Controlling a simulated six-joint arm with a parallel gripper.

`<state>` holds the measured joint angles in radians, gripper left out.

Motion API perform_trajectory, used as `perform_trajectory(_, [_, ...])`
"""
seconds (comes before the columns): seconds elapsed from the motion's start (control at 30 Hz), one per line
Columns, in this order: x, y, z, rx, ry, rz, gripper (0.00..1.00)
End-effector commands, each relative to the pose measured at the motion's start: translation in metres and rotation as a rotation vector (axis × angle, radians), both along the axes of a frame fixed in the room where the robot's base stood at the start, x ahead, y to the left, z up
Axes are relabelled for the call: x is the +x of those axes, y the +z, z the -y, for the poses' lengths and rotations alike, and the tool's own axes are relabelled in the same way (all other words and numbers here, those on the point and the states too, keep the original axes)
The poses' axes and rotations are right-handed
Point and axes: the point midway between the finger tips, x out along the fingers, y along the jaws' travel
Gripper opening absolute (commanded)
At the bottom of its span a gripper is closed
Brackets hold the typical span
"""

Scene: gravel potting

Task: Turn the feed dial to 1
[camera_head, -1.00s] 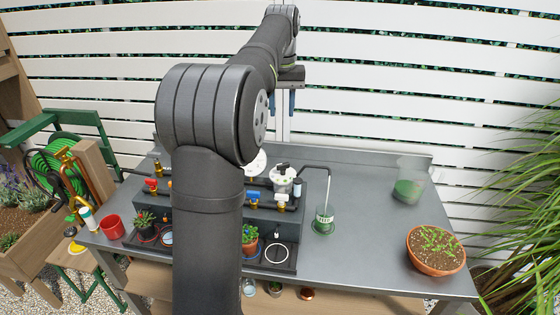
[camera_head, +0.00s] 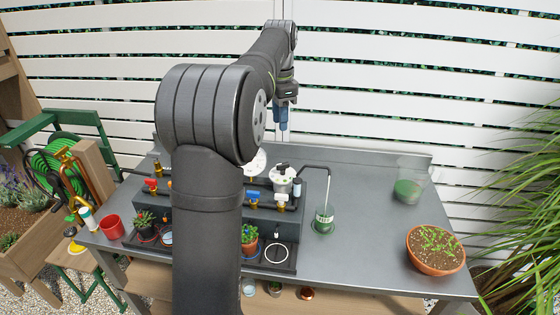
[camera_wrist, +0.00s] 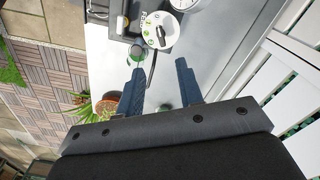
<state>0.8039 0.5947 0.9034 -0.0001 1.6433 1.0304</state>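The feed dial (camera_head: 282,180) is a round white-faced unit with a dark knob on top, at the right end of the bench-top manifold. It shows larger in the wrist view (camera_wrist: 160,30), with green marks on its white face; the number its pointer stands at is too small to tell. My gripper (camera_head: 281,122) is in the air above and behind the dial, apart from it. In the wrist view, my gripper (camera_wrist: 158,64) has its two blue fingers spread with nothing between them, and the dial lies beyond the fingertips.
A white round gauge (camera_head: 257,163) stands just left of the dial. A bent black spout reaches right to a green-marked beaker (camera_head: 324,219). A terracotta pot (camera_head: 436,251) stands at right. The bench (camera_head: 365,200) between is clear.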

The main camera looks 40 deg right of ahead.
Motion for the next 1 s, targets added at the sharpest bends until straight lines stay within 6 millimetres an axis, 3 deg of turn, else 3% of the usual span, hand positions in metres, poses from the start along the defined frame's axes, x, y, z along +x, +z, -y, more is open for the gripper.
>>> perform_trajectory(0.5, [-0.001,-0.112,0.000,0.003,0.002,-0.002,0.34])
perform_trajectory(0.7, [0.000,-0.137,0.000,0.001,0.002,-0.001,0.34])
perform_trajectory(1.0, [0.000,-0.145,0.000,0.000,0.002,0.000,0.34])
